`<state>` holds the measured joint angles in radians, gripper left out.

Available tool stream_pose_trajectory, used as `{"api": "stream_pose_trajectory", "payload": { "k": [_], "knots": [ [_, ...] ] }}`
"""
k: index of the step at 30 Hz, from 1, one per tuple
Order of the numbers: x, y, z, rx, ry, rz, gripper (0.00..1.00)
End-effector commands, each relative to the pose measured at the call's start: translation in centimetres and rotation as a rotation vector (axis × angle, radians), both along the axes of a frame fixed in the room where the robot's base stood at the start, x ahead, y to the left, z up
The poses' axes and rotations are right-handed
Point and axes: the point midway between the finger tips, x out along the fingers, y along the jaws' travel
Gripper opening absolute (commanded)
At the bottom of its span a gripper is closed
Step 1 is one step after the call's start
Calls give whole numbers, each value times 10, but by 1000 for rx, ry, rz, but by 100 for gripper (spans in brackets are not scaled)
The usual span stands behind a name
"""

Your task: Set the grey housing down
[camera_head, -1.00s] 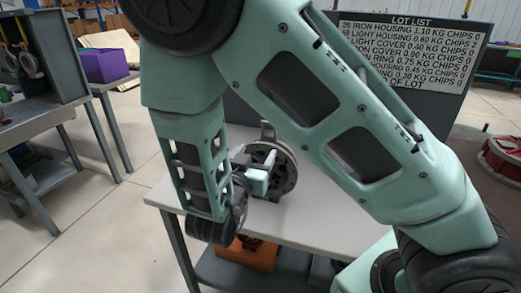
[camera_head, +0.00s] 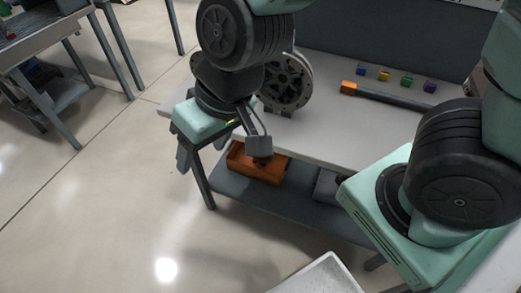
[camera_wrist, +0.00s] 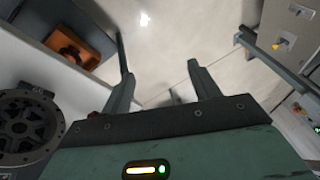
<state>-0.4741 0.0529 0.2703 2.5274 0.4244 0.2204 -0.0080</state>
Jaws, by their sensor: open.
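The grey housing (camera_head: 287,84), a round dark-grey part with a spoked face and a ring of holes, stands on the white table (camera_head: 340,126), partly hidden behind my wrist. It also shows at the left edge of the wrist view (camera_wrist: 28,126), cut off by the frame. My gripper (camera_head: 184,154) hangs in front of the table's left end, left of the housing and apart from it. In the wrist view my gripper (camera_wrist: 163,68) has its two fingers spread with only floor between them.
An orange bin (camera_head: 258,164) sits on the shelf under the table. An orange-tipped dark bar (camera_head: 385,96) and several small coloured blocks (camera_head: 384,75) lie farther right on the table. A grey panel (camera_head: 380,50) closes the back. Open floor (camera_head: 110,200) lies to the left.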

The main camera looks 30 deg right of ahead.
Motion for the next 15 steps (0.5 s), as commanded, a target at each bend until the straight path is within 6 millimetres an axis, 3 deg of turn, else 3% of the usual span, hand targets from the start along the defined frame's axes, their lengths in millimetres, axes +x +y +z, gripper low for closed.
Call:
{"api": "stream_pose_trajectory", "payload": {
  "k": [3, 6, 10, 15],
  "knots": [
    [-38, -26, 10, -128, 67, 173, 61],
    [-57, -47, 15, -224, 105, 262, 61],
    [-68, -62, 18, -292, 128, 312, 61],
    [-69, -65, 18, -303, 133, 320, 61]
  ]
}}
